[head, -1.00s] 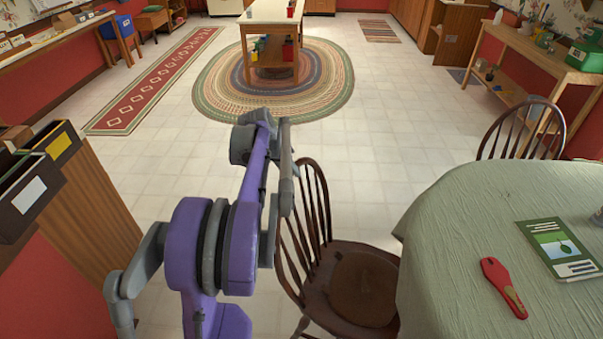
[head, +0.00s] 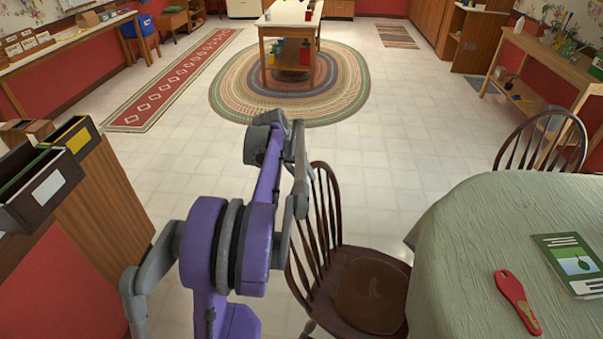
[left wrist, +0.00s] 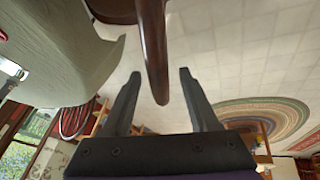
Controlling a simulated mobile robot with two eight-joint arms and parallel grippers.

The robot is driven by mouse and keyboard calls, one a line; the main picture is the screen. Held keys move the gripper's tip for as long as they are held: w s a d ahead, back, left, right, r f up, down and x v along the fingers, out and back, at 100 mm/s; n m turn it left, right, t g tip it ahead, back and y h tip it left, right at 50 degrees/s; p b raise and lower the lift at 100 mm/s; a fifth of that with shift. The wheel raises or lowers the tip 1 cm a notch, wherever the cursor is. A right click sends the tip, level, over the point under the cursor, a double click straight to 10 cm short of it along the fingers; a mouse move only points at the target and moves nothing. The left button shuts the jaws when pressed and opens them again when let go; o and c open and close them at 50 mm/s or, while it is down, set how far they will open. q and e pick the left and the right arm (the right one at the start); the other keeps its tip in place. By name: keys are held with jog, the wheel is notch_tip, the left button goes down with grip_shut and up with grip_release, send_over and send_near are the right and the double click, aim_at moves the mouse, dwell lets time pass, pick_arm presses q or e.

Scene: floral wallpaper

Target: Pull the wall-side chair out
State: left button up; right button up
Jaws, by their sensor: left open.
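A dark brown spindle-back wooden chair (head: 370,290) stands at the left side of the round table, its seat edge close to the green cloth. A second similar chair (head: 545,140) stands behind the table at the right. In the left wrist view my left gripper (left wrist: 153,56) is open, with a dark wooden bar of a chair (left wrist: 153,40) between its fingers. Gaps show on both sides of the bar, so the fingers are not closed on it. In the head view my purple left arm reaches beside the nearer chair's back; its fingers are not clearly visible there. My right gripper is out of view.
The cloth-covered table (head: 470,240) holds a red-handled item (head: 518,300) and a green booklet (head: 572,262). Wooden bins (head: 65,170) stand close on the left. Open tiled floor (head: 180,165) lies ahead, with an oval rug (head: 235,95) under a small table.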

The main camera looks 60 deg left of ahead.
pick_arm(q)
jog(key=v, duration=1)
jog(key=shift+s+r, duration=0.2)
jog(key=shift+r, duration=0.05)
